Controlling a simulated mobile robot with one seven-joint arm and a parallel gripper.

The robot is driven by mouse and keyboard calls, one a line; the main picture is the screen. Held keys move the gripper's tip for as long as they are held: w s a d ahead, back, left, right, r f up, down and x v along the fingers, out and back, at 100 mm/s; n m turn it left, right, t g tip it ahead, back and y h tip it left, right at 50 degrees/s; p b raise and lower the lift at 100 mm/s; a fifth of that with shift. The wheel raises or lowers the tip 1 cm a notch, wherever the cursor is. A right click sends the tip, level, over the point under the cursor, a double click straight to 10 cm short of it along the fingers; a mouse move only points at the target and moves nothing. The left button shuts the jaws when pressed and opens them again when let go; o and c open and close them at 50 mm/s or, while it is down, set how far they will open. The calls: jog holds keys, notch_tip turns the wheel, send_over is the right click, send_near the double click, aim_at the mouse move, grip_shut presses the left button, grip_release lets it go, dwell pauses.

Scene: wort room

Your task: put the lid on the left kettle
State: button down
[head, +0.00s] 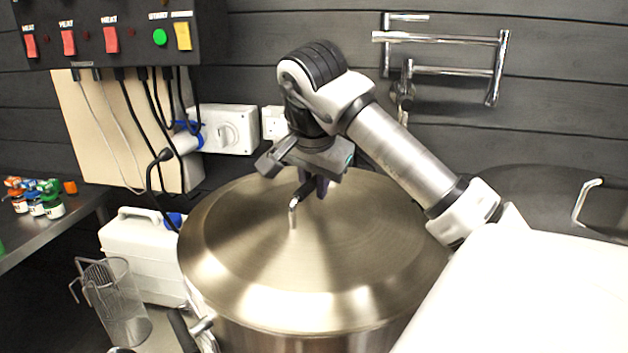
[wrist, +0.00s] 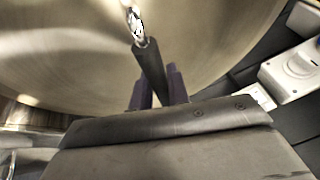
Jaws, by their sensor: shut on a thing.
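The steel lid (head: 350,240) lies over the top of the left kettle (head: 300,340), covering its mouth in the head view. From this angle I cannot tell whether its rim is fully seated. My gripper (head: 312,188) is above the lid's middle, shut on the lid's handle, a bar with a black grip and bright metal ends (head: 293,212). In the wrist view the dark fingers (wrist: 160,90) close around the black grip (wrist: 151,70), with the lid's brushed surface (wrist: 70,50) behind. The far end of the handle is hidden by my gripper.
A control box (head: 130,35) with switches hangs at upper left, cables below it. A white jerrycan (head: 140,245) and a clear jug (head: 118,305) stand left of the kettle. Small bottles (head: 40,200) sit on a side bench. Another large vessel (head: 530,185) is at right.

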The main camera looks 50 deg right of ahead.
jog(key=shift+r, duration=0.15)
jog(key=c, duration=1.3)
grip_release()
jog(key=p+v, duration=0.7)
jog(key=v, duration=0.6)
jog(key=shift+s+a+r+p, duration=0.1)
jog(key=shift+a+r+p, duration=0.1)
jog(key=shift+r+p, duration=0.15)
jog(key=shift+f, duration=0.1)
